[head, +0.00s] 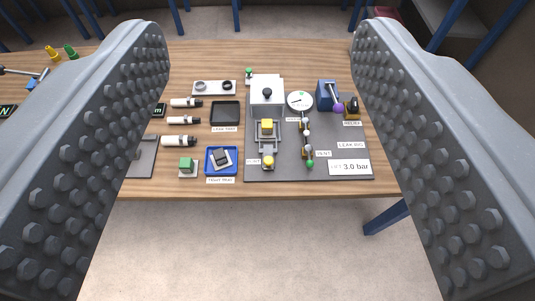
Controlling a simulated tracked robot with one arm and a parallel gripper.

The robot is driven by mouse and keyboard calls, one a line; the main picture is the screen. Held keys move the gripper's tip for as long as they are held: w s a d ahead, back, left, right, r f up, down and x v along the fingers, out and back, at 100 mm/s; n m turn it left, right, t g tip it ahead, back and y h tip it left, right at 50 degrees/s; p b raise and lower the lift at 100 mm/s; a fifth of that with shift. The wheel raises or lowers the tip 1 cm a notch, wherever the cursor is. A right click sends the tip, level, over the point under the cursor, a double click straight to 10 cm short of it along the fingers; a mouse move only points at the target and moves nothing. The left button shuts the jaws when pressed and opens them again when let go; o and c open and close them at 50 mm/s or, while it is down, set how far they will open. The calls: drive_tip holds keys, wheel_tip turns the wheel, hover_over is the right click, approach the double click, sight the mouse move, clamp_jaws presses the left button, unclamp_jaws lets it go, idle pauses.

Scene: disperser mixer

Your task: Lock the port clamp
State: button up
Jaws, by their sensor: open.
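My gripper (262,45) is open and empty, its two grey studded fingers wide apart at the left and right of the picture. Between them, beyond the fingers, is a grey leak-rig plate (330,140) on the wooden table. On its left part stands a metal fixture (267,90) with a black knob. In front of it is what looks like the port clamp (267,145), a metal frame with a yellow block (267,126) and a yellow knob (268,162) at its near end. I cannot tell from here whether it is locked. Nothing touches the gripper.
Right of the clamp are a dial gauge (299,101), a row of small valves (307,140), a blue unit (327,95) with a purple-knobbed lever and a 3.0 bar display (350,167). Left are a blue tray (221,160), a black tray (225,112) and several white cylinders (178,141).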

sight(271, 165)
drive_tip(key=shift+c, duration=0.3)
